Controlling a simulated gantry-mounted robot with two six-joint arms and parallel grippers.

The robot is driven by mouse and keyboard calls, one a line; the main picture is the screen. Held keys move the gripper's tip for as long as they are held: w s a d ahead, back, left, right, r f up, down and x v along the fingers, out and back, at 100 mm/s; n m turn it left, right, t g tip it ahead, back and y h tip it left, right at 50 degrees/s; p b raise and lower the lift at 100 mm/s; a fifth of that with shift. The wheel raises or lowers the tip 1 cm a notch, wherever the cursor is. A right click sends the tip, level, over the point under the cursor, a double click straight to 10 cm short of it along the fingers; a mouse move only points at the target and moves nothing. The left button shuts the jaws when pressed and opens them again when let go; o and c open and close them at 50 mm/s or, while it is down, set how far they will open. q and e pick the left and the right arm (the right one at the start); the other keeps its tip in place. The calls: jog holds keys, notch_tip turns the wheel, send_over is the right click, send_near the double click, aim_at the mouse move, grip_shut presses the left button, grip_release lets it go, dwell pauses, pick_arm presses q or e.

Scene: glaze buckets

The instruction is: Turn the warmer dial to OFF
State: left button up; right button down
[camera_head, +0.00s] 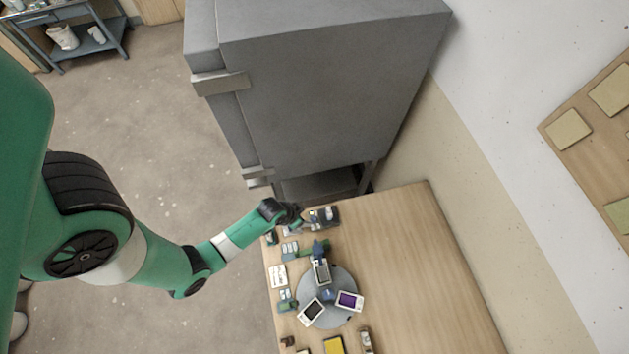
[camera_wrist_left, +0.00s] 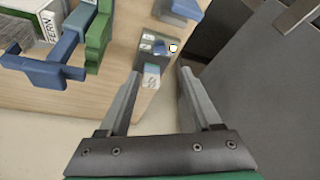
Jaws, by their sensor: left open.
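What looks like the warmer is a small dark unit (camera_head: 326,216) at the table edge nearest the grey cabinet. In the left wrist view this dark unit (camera_wrist_left: 157,48) has small pale labels and a round white knob with a blue rim (camera_wrist_left: 173,48), likely the dial; its setting is too small to read. My left gripper (camera_head: 298,219) is beside the unit. In the left wrist view its two fingers (camera_wrist_left: 160,75) are apart, with a pale labelled block (camera_wrist_left: 151,80) showing between them. The fingers do not visibly grip anything. My right gripper is not in view.
A large grey cabinet (camera_head: 320,90) stands right behind the unit. A round stand (camera_head: 335,315) with several small devices and blue and green holders (camera_wrist_left: 98,35) is nearby. The table's right part (camera_head: 420,270) is bare.

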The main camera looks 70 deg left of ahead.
aim_at(313, 218)
pick_arm(q)
jog(key=b+x, duration=0.6)
jog(key=x, duration=0.5)
jog(key=shift+w+a+f, duration=0.15)
jog(key=shift+w+f, duration=0.1)
grip_shut()
